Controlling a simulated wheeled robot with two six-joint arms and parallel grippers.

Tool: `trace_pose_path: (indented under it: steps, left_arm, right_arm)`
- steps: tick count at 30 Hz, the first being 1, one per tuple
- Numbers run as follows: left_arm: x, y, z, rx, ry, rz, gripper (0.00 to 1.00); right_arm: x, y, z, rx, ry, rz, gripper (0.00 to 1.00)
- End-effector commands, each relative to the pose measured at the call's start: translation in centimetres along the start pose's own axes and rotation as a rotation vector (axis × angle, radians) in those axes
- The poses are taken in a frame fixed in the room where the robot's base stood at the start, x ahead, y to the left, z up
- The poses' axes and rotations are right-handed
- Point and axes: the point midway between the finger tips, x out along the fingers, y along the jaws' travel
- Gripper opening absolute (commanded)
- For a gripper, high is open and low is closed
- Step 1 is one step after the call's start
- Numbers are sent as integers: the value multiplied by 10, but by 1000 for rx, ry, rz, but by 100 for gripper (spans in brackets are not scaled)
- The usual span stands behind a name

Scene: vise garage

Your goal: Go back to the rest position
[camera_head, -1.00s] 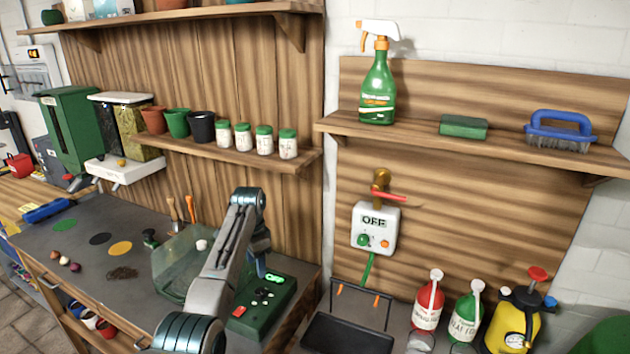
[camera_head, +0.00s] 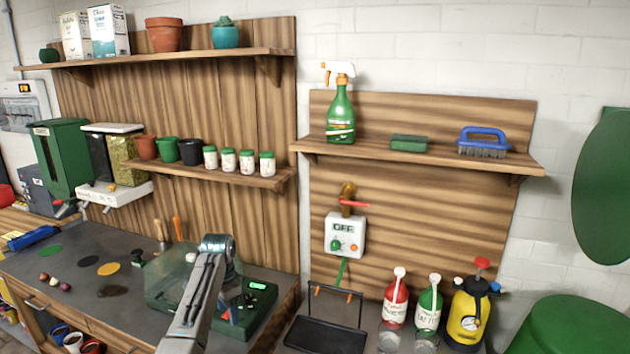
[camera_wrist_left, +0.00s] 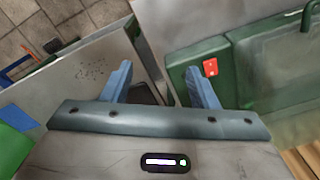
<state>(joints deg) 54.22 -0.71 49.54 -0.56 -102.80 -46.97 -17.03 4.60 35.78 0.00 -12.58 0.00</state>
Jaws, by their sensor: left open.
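My left arm comes up from the bottom of the head view, in front of the green device on the grey workbench (camera_head: 60,262). Its jaws are hidden behind the wrist there. In the left wrist view my left gripper (camera_wrist_left: 158,85) is open, its two blue fingers apart with nothing between them. The green device (camera_wrist_left: 185,62) with a red patch lies beyond the right finger, and its display side also shows in the head view (camera_head: 262,292). My right gripper is in neither view.
A shelf (camera_head: 225,176) with pots and jars is on the wall behind. Red and green bottles (camera_head: 428,308) and a yellow sprayer (camera_head: 468,312) stand to the right, near a black tray (camera_head: 325,335).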

Motion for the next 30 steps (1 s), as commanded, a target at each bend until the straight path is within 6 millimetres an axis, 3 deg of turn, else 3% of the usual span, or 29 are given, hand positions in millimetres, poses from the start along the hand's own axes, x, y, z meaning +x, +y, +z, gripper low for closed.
trace_pose_path:
  steps: [8, 14, 22, 30]
  left_arm:
    - [42, 16, 27, -78, 12, -22, 54]
    - [84, 40, 62, -166, 26, -46, 54]
    - [142, 105, 144, -340, 64, -106, 54]
    - [159, 188, 232, -499, 114, -160, 54]
  right_arm:
    - [0, 0, 1, 0, -2, 0, 48]
    - [0, 0, 4, 0, -6, 0, 48]
    - [0, 0, 7, 0, -10, 0, 48]
    - [0, 0, 6, 0, -9, 0, 48]
